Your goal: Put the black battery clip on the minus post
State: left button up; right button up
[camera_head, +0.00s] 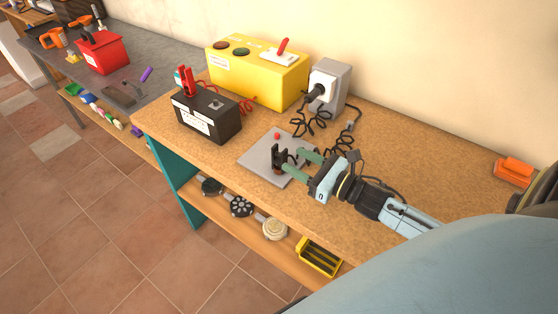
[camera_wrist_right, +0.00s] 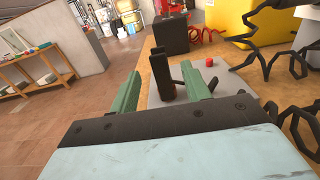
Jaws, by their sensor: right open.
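The black battery clip (camera_head: 277,154) stands upright on a grey plate (camera_head: 256,158); its cable runs back behind it. My right gripper (camera_head: 291,160) is open, with its green fingers pointing at the clip. In the right wrist view the clip (camera_wrist_right: 164,80) appears between the two fingers (camera_wrist_right: 162,92), slightly beyond them; I cannot tell whether they touch it. The black battery (camera_head: 207,115) stands to the left on the bench. A red clip (camera_head: 187,82) sits on its left post. The bare grey post (camera_head: 216,103) shows on its top right. My left gripper is not in view.
A yellow box (camera_head: 257,72) with a red lever stands behind the battery. A grey socket box (camera_head: 331,85) with a plug and coiled black cables (camera_head: 312,120) is at the back. A small red knob (camera_head: 277,135) is on the plate. The bench between plate and battery is clear.

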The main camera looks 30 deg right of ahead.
aim_at(274, 151)
jog(key=shift+f+x, duration=0.15)
jog(key=shift+x, duration=1.85)
jog(key=shift+f+x, duration=0.2)
jog(key=shift+x, duration=1.8)
jog(key=shift+a, duration=0.1)
grip_shut()
